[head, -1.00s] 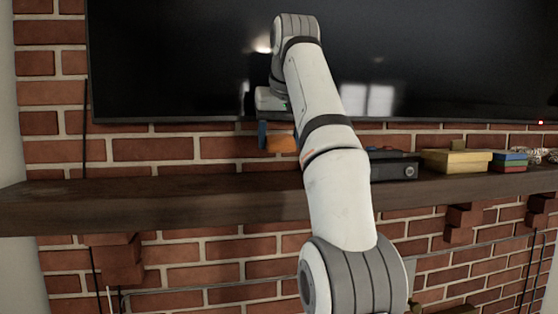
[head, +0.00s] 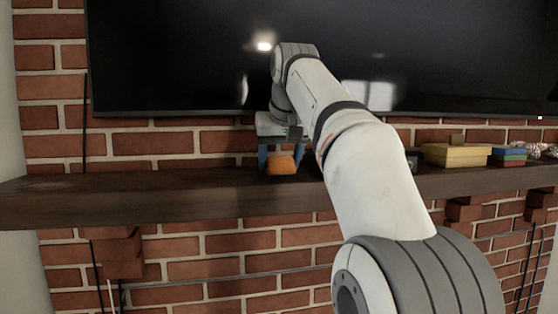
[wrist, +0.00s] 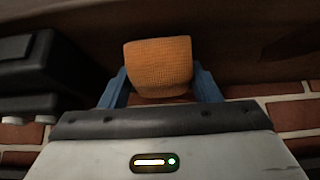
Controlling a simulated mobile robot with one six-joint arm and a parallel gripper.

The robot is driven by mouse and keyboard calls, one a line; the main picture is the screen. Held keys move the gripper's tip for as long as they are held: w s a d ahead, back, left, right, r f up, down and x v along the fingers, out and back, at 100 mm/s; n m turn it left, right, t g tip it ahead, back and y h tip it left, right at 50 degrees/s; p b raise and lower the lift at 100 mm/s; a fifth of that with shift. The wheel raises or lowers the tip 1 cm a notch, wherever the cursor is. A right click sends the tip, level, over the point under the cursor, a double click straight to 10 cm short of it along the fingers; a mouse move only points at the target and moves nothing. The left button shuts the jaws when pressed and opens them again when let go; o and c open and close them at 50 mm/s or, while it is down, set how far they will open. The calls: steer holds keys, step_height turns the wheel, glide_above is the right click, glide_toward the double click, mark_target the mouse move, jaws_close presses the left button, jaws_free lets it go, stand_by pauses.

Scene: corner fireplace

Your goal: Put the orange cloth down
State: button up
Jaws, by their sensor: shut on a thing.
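The orange cloth (head: 281,164) is a small folded bundle between the blue fingers of my gripper (head: 279,160). In the head view it is at the top of the dark wooden mantel shelf (head: 150,193), in front of the brick wall. I cannot tell whether it touches the shelf. In the wrist view the cloth (wrist: 158,66) shows a woven texture, with a blue finger of my gripper (wrist: 158,84) on each side. My gripper is shut on it.
A large dark television (head: 190,60) hangs just above and behind my gripper. A black box (wrist: 45,75) is close by in the wrist view. A yellow box (head: 455,155) and stacked coloured boxes (head: 507,156) stand farther right. The shelf's left part is clear.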

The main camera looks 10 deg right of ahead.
mark_target(284, 156)
steer(key=shift+w+f, duration=0.2)
steer(key=shift+w, duration=0.35)
steer(key=shift+s+f, duration=0.1)
steer(key=shift+f, duration=0.15)
steer(key=o, duration=0.9)
steer(key=shift+r, duration=0.15)
steer(key=shift+s+r, duration=0.1)
steer(key=shift+r, duration=0.1)
steer(key=v, duration=0.4)
steer(key=s+v, duration=0.1)
steer(key=v, duration=0.2)
steer(key=shift+s+d+f, duration=0.1)
steer(key=shift+d+f, duration=0.15)
